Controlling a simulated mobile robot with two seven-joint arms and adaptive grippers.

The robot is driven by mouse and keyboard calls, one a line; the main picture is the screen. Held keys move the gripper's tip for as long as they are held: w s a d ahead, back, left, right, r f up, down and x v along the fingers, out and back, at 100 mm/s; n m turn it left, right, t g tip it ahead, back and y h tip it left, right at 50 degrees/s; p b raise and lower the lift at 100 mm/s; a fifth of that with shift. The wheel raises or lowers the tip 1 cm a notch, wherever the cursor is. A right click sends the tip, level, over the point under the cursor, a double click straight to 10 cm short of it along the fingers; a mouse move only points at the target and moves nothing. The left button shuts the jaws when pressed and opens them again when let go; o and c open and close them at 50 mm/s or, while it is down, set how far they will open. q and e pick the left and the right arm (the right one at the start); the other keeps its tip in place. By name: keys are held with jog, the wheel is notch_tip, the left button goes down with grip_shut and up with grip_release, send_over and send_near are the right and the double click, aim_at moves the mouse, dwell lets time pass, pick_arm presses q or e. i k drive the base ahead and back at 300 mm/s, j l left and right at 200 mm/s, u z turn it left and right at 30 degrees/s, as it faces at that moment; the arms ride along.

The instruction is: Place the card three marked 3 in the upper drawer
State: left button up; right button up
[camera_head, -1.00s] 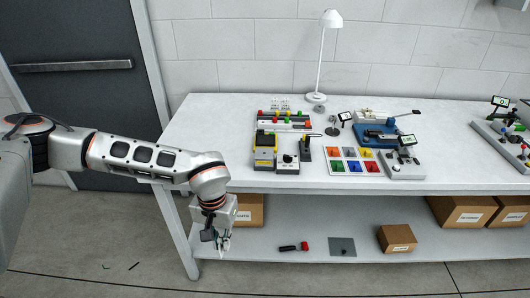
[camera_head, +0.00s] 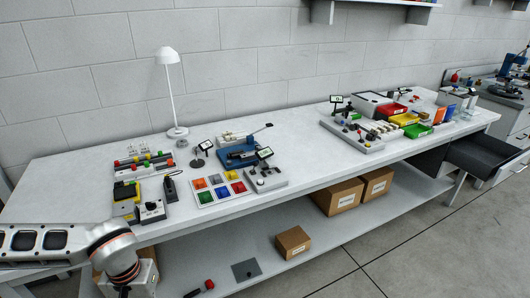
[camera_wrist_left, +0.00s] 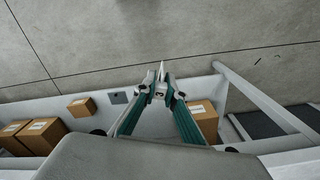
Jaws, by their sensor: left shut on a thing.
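My left gripper (camera_wrist_left: 161,90) is shut on a small thin pale thing (camera_wrist_left: 162,69) that sticks out beyond its fingertips in the left wrist view. It may be the card, but no mark 3 can be read on it. In the head view my left wrist is at the lower left, in front of the workbench, and its fingertips are mostly cut off by the bottom edge. A dark drawer (camera_head: 487,153) stands pulled out under the bench's right end, far from this gripper. My right gripper is not in view.
The white workbench (camera_head: 310,165) carries a lamp (camera_head: 172,95), a grid of coloured tiles (camera_head: 219,187), devices and coloured bins (camera_head: 405,119). Floor in front is clear.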

aim_at(478, 150)
jog(key=i+l+z, duration=0.2)
jog(key=l+z, duration=0.25)
jog(key=i+l+z, duration=0.25)
jog(key=l+z, duration=0.15)
jog(key=l, duration=0.15)
jog(key=i+l+z, duration=0.7)
jog(key=z, duration=0.2)
jog(key=i+l+z, duration=0.15)
jog(key=i+z, duration=0.4)
jog(key=i, duration=1.05)
jog(key=i+l+u, duration=0.2)
jog(key=i+u, duration=0.25)
jog(key=i, duration=0.25)
jog(key=i+l+u, duration=0.45)
jog(key=i, duration=0.2)
jog(key=i+l+u, duration=0.45)
jog(key=i+l, duration=0.1)
jog(key=l, duration=0.1)
